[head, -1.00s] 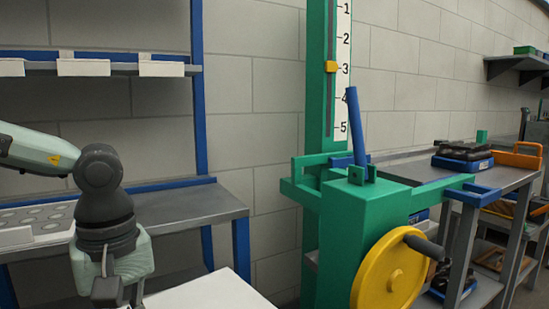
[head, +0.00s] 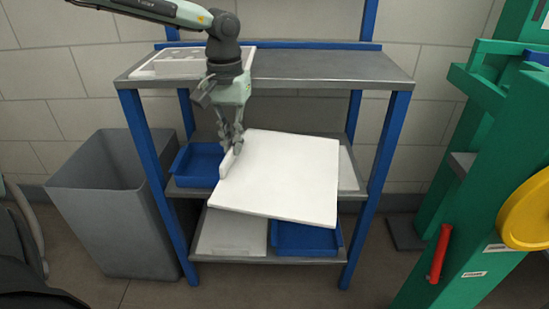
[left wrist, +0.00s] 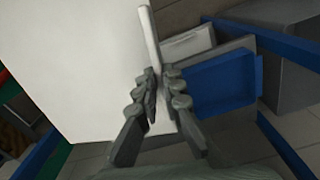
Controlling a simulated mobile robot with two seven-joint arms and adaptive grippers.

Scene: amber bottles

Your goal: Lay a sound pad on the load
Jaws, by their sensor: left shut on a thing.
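A large white square pad (head: 285,178) hangs tilted in front of the shelf rack in the head view. My left gripper (head: 232,143) is shut on the raised rib at the pad's left edge. In the left wrist view the fingertips (left wrist: 160,82) close on this rib, and the pad's white face (left wrist: 70,65) fills the left side. I see no mark or damage on the visible face; its underside is hidden. I cannot pick out the load in these views. My right gripper is out of view.
A grey bench rack (head: 320,68) with blue legs holds a white tray (head: 170,68) on top and blue bins (head: 198,165) below. A grey waste bin (head: 100,220) stands left. A green machine (head: 475,225) with a yellow wheel (head: 528,212) stands right.

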